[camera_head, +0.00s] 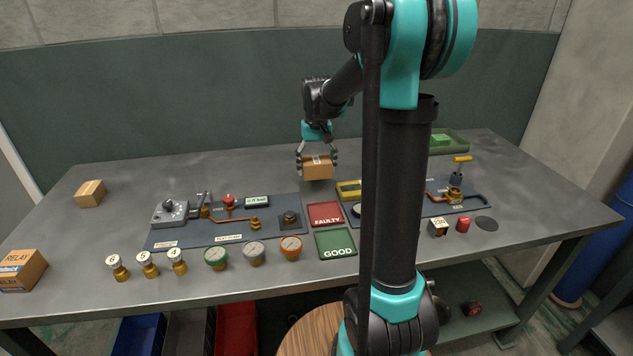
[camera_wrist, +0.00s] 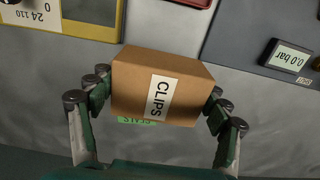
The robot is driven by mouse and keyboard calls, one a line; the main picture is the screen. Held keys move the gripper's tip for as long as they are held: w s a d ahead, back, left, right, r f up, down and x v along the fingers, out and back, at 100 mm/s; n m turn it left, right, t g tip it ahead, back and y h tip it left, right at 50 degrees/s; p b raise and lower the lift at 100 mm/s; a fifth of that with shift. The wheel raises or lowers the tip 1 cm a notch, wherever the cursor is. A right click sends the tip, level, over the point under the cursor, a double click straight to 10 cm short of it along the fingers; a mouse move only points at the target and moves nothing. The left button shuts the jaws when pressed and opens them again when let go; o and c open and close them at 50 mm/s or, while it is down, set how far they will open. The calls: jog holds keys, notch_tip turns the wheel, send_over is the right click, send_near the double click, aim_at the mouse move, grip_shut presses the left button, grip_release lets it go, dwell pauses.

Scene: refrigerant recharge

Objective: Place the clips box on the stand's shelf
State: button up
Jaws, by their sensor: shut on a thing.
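The clips box (camera_head: 318,168) is a small brown carton at the back middle of the bench. In the wrist view the clips box (camera_wrist: 190,82) shows its white CLIPS label. My gripper (camera_head: 317,155) is shut on it, with a finger on each side, as the wrist view (camera_wrist: 155,103) shows. I cannot tell whether the box touches the bench top. I cannot make out with certainty which thing is the stand's shelf; a grey-green low shelf (camera_head: 485,300) lies under the bench at the right.
A red FAULTY pad (camera_head: 325,213) and a green GOOD pad (camera_head: 335,243) lie in front. Boards with fittings flank them. A RELAY box (camera_head: 22,270) and another carton (camera_head: 90,193) stand at the left. A green tray (camera_head: 462,146) is at back right.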

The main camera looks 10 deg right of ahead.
aim_at(317, 190)
jog(key=shift+f, duration=2.7)
jog(key=o, duration=1.3)
jog(key=shift+f, duration=0.1)
